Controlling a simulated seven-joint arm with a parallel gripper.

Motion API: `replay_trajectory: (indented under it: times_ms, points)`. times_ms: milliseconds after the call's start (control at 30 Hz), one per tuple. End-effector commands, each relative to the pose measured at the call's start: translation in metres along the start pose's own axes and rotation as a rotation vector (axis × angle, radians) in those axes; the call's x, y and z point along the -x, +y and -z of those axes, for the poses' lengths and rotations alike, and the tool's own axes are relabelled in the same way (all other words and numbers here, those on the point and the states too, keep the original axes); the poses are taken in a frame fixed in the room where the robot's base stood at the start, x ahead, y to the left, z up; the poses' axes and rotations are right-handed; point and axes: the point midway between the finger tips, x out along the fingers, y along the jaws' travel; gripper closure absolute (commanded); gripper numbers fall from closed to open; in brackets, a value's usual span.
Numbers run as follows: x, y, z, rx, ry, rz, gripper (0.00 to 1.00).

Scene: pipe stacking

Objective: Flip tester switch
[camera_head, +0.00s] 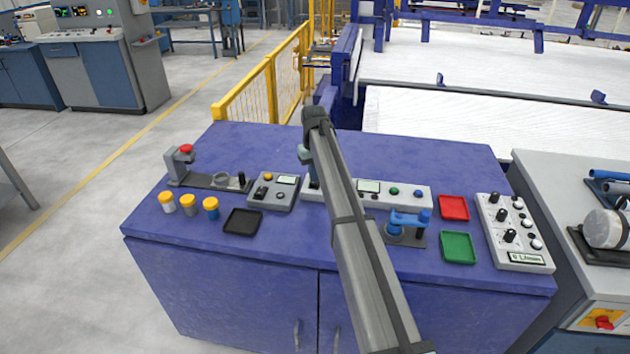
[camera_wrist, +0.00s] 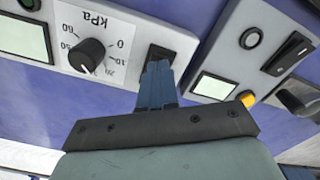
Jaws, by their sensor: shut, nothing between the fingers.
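In the head view my arm hides the dial and switch.
A small grey box (camera_head: 282,205) with a yellow button and a black switch stands just left. Yellow-capped jars (camera_head: 189,205), a black tray (camera_head: 242,222), red tray (camera_head: 454,208), green tray (camera_head: 458,247), blue valve (camera_head: 405,223) and knob panel (camera_head: 505,243) surround the panel.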

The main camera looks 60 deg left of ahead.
Motion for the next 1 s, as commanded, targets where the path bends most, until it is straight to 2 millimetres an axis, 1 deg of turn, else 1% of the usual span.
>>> replay_trajectory:
  times_ms: [1000]
  points:
    - [-0.013, 0.0, 0.0, 0.0, 0.0, 0.0, 1.0]
